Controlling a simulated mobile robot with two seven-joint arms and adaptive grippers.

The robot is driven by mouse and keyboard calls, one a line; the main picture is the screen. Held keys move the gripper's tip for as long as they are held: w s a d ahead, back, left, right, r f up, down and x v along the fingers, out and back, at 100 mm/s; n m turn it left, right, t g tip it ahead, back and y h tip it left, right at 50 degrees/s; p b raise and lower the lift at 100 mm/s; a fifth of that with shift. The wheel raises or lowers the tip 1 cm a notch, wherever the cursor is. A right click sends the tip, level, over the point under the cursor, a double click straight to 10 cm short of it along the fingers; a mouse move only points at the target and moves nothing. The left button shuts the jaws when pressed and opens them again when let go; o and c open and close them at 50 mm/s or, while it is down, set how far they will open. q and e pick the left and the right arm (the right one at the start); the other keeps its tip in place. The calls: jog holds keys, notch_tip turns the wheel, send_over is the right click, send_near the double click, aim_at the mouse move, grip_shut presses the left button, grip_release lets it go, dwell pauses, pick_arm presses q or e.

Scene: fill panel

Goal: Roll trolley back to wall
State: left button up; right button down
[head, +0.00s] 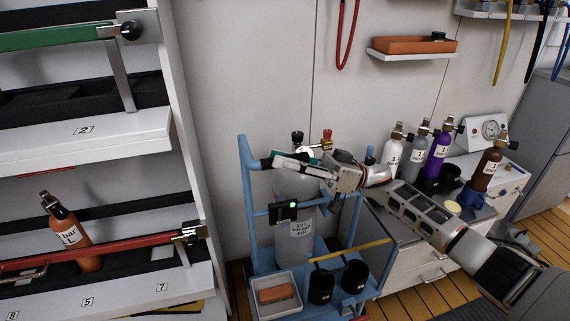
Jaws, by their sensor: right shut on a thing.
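The trolley (244,210) is a blue tubular frame on a low blue base, standing upright close to the pale wall (240,70). It carries a large grey cylinder (295,240) with a paper label and a small black box with a green light (284,211). My right gripper (285,162) comes in from the right and is shut on the trolley's top handle (258,163) at its dark grip. The gripper hides part of the handle and the cylinder's top. My left gripper is not in view.
A white rack (140,130) with an orange bottle (68,235) stands close on the left. A grey cabinet (405,265) with several bottles stands on the right. The trolley base holds a tray (276,311) and two black cups (321,286). Wooden floor (237,290) shows between rack and trolley.

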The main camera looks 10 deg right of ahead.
jog(key=shift+w, duration=0.15)
jog(key=shift+w+d+r, duration=0.1)
jog(key=shift+r, duration=0.05)
jog(key=c, duration=1.9)
grip_release()
jog(key=shift+w, duration=0.1)
jog(key=shift+d+f, duration=0.15)
jog(key=shift+f, duration=0.1)
jog(key=v, duration=1.1)
jog(key=shift+d, duration=0.25)
